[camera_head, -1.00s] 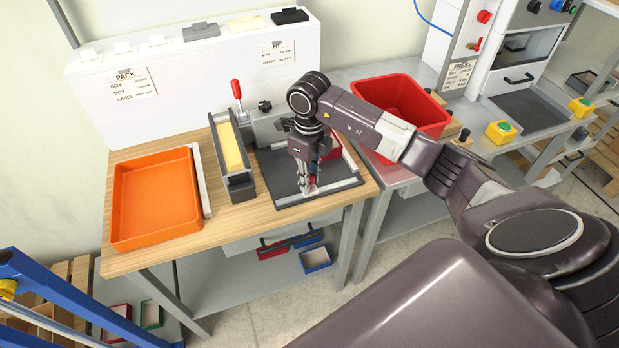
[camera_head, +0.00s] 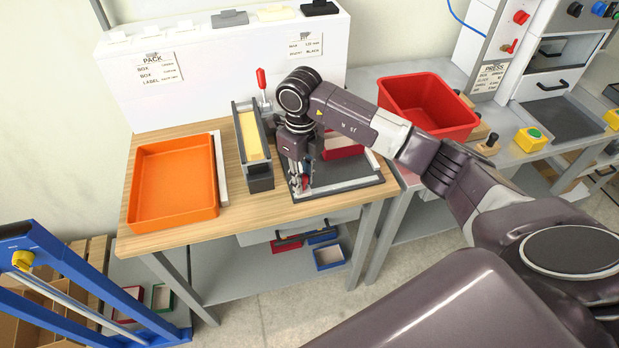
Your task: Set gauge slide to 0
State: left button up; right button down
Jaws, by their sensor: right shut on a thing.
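The dark box-forming fixture (camera_head: 345,177) lies on the right part of the wooden bench, with a pale strip along its right side. My right gripper (camera_head: 302,189) points down at the fixture's front left corner. It is shut on a small part at the front edge, which looks like the gauge slide; the fingers hide most of it. The scale marks and the slide's reading are too small to make out. A red block (camera_head: 344,146) shows on the fixture behind my wrist, partly hidden by my arm. My left gripper is not in view.
A narrow grey holder with a yellow strip (camera_head: 251,137) stands left of the fixture, close to my gripper. A red-handled lever (camera_head: 262,80) rises behind it. An orange tray (camera_head: 175,180) lies at the bench's left, and a red bin (camera_head: 428,104) stands on the right-hand table.

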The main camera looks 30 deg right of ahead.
jog(key=shift+a, duration=0.15)
jog(key=c, duration=1.7)
grip_release()
jog(key=shift+w+a, duration=0.1)
jog(key=shift+c, duration=0.2)
jog(key=shift+r, duration=0.2)
notch_tip(320, 180, up, 12)
jog(key=shift+f, duration=0.15)
